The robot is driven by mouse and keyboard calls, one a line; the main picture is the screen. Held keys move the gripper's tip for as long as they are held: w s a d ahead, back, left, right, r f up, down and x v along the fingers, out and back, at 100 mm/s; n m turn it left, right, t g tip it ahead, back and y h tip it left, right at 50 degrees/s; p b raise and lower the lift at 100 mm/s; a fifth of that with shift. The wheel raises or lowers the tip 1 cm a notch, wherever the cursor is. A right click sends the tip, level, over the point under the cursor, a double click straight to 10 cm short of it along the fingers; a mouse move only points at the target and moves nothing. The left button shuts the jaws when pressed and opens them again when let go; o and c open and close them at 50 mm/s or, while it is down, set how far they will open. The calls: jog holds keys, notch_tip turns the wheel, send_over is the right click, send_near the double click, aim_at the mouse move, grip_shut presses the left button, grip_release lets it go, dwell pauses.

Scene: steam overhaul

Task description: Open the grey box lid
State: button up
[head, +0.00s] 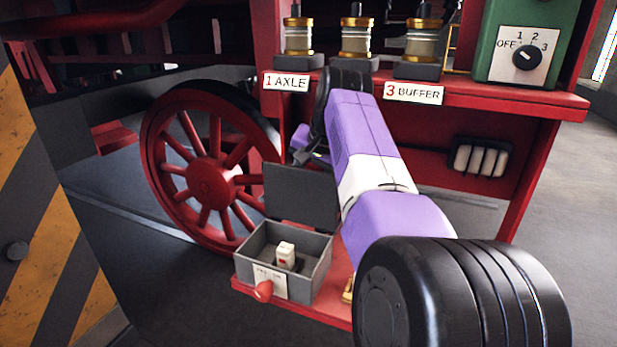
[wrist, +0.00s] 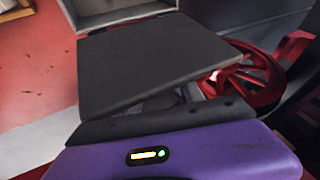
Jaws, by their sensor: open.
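The grey box (head: 320,255) stands on the red ledge in the head view. Its dark grey lid (head: 300,197) stands up, tilted back at the box's rear edge, so the box is open. A small white block with a red mark (head: 286,254) is inside. My gripper (head: 308,152) is open, above and behind the raised lid; its fingertips are partly hidden and any contact with the lid is unclear. A broad dark panel (wrist: 155,62) fills the middle of the wrist view, beyond my purple gripper body; I cannot tell whether it is the lid.
A red spoked wheel (head: 210,172) stands left of the box. Above is a red shelf with brass-capped jars (head: 358,38), label plates and a green dial box (head: 524,45). A red knob (head: 263,290) is on the box's front. A striped panel (head: 40,210) stands far left.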

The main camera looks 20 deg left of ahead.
jog(key=shift+s+f, duration=0.15)
jog(key=shift+s+d+r+b, duration=0.1)
jog(key=shift+s+r+b, duration=0.05)
jog(key=shift+r+b, duration=0.4)
jog(key=b+v, duration=0.2)
jog(key=v, duration=0.4)
jog(key=shift+d+r, duration=0.25)
jog(key=shift+r, duration=0.15)
